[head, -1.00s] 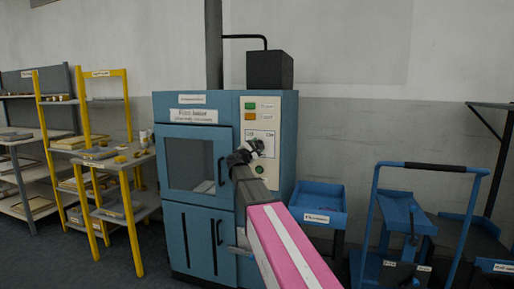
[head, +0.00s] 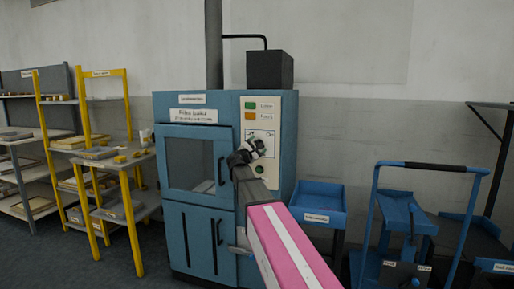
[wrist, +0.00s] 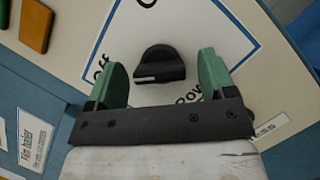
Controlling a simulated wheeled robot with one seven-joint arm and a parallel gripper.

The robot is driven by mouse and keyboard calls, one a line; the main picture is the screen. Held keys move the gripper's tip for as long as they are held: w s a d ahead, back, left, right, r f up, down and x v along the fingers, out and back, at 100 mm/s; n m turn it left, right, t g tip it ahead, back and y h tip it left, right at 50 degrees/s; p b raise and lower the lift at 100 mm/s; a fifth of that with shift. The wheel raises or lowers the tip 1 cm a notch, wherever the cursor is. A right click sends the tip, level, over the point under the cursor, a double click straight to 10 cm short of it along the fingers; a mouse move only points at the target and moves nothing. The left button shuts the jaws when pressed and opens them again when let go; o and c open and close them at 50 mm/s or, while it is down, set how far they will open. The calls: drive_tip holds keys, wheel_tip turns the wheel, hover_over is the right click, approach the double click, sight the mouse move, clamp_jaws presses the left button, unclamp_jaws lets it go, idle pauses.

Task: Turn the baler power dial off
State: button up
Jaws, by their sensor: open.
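The baler (head: 197,200) is a blue cabinet with a cream control panel on its right side. The black power dial (wrist: 160,66) sits on a white label plate in the wrist view, with a pale pointer line on its lower left side. The word "Off" shows at the left of the plate. My gripper (wrist: 164,85) is open, with one green finger on each side of the dial and apart from it. In the head view my gripper (head: 250,151) is in front of the panel and hides the dial.
Green and orange buttons (wrist: 36,25) lie at the upper left of the panel. The baler's door handle (head: 221,171) is left of my arm. A blue bin (head: 318,205) and a blue trolley (head: 420,168) stand to the right. Yellow-framed shelves (head: 130,200) stand to the left.

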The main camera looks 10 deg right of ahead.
drive_tip(key=v, duration=1.1)
drive_tip(key=shift+w, duration=0.1)
drive_tip(key=s+d+f+m+g+y, duration=0.2)
drive_tip(key=s+f+m+g, duration=0.15)
drive_tip(key=f, duration=0.55)
drive_tip(key=s+d+f+m+g+y, duration=0.25)
drive_tip(key=s+f, duration=0.25)
drive_tip(key=f, duration=0.4)
drive_tip(key=s+d+f+m+g+y, duration=0.2)
drive_tip(key=s+d+f+m+g, duration=0.15)
drive_tip(key=f, duration=0.65)
drive_tip(key=s+a+f+m+g+y, duration=0.2)
drive_tip(key=s+a+f+m+y, duration=0.1)
drive_tip(key=s+f, duration=0.4)
drive_tip(key=s+a+f+m+g+y, duration=0.3)
drive_tip(key=s+a+f+m+y, duration=0.1)
drive_tip(key=s+f, duration=0.4)
drive_tip(key=shift+s+f+m+y, duration=0.2)
drive_tip(key=shift+s+m+y, duration=0.35)
drive_tip(key=shift+s+y, duration=0.4)
